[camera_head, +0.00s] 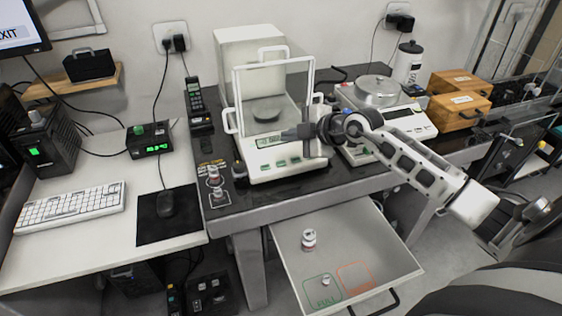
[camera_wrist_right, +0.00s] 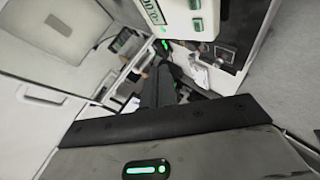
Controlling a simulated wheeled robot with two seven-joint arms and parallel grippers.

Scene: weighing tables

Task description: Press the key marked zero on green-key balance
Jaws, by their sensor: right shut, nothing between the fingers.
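The green-key balance (camera_head: 251,168) is a white unit on the dark table, with a glass-sided draft shield, a lit display (camera_head: 266,142) and a row of green keys (camera_head: 281,161) along its front. I cannot read the key marks. In the right wrist view part of its front panel (camera_wrist_right: 178,22) shows at the top with green keys. My right gripper (camera_head: 287,134) is shut and empty, its tips in front of the display and above the keys in the head view. I cannot tell if it touches the balance. Its fingers also show in the right wrist view (camera_wrist_right: 160,84). My left gripper is not in view.
A second balance (camera_head: 418,127) with a round cover stands to the right, behind my right arm. Small weights (camera_head: 215,196) stand left of the green-key balance. A keyboard (camera_head: 70,207) and mouse (camera_head: 165,203) lie at left.

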